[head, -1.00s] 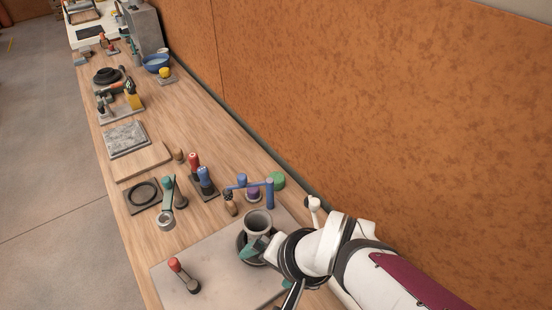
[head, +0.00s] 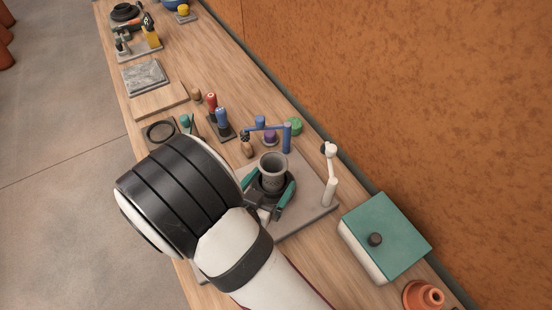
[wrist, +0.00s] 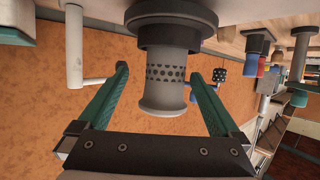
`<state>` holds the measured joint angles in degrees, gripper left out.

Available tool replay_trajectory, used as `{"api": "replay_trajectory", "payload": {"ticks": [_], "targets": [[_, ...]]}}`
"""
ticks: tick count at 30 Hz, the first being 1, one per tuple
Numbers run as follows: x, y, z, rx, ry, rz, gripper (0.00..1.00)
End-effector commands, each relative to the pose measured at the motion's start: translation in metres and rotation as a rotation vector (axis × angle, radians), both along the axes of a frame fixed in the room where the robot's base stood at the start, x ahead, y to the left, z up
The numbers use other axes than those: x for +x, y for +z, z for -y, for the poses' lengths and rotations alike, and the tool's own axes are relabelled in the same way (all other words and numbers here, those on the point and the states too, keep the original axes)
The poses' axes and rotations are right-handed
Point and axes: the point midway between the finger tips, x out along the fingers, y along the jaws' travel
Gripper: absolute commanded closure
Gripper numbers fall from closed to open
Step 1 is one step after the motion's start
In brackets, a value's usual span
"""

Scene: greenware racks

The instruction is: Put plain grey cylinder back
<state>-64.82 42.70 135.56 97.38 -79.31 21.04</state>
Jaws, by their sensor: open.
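A grey cylindrical vessel (head: 272,165) with a flared rim stands upright on a dark round base (head: 270,190) on the pale board. It is not fully plain: the wrist view shows a band of dark dots around the vessel (wrist: 163,92), and there it hangs upside down from the dark base (wrist: 170,24). My gripper (head: 273,180) is open, with teal fingers either side of the vessel. In the wrist view, the gripper (wrist: 158,70) has clear gaps between each finger and the vessel. I see no plain grey cylinder elsewhere.
A white jointed stand (head: 329,175) rises close on the right. A blue jointed stand (head: 287,138), a purple-topped item (head: 270,138) and a green round item (head: 295,126) are behind. A teal-lidded box (head: 390,235) and terracotta pot (head: 418,296) are at right. The orange wall borders the bench.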

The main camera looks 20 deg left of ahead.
Motion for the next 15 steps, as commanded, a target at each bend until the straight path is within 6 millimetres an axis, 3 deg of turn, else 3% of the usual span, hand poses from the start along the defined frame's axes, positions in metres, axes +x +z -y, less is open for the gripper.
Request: {"api": "replay_trajectory", "payload": {"ticks": [4, 10, 15], "targets": [[0.013, -0.006, 0.002, 0.000, -0.002, -0.001, 0.01], [0.049, -0.020, 0.001, 0.001, -0.003, -0.002, 0.01], [0.058, -0.023, 0.002, 0.001, 0.003, -0.002, 0.01]]}}
